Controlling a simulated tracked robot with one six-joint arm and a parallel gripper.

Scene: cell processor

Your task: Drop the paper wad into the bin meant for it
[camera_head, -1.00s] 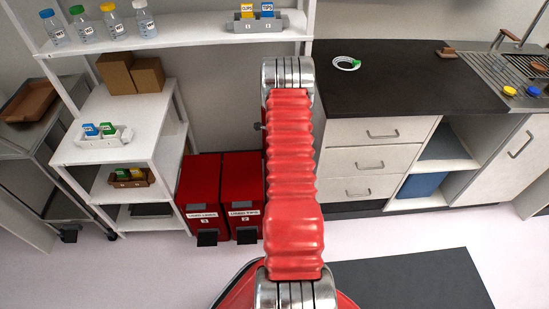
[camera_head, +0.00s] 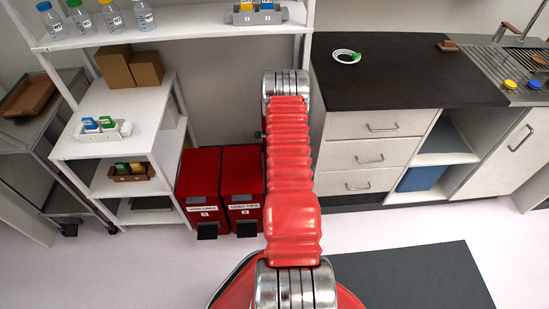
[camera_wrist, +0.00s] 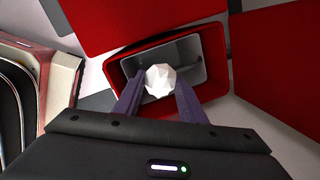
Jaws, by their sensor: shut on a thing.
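The white, faceted paper wad (camera_wrist: 160,80) is between the two purple fingers of my gripper (camera_wrist: 158,98) in the wrist view. My gripper is shut on it. Behind the wad in that view is an open red bin (camera_wrist: 117,80) with a grey inside, and the wad appears over its opening. In the head view my red arm hides the gripper and the wad. Two red bins, a left one (camera_head: 203,172) and a right one (camera_head: 241,168), stand on the floor left of my arm. Their white labels are too small to read surely.
Large red panels (camera_wrist: 275,60) flank the open bin in the wrist view. In the head view, a white shelf unit (camera_head: 140,100) stands left of the bins, and a dark-topped counter (camera_head: 400,75) with drawers stands right of my arm. Pale floor is clear before the bins.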

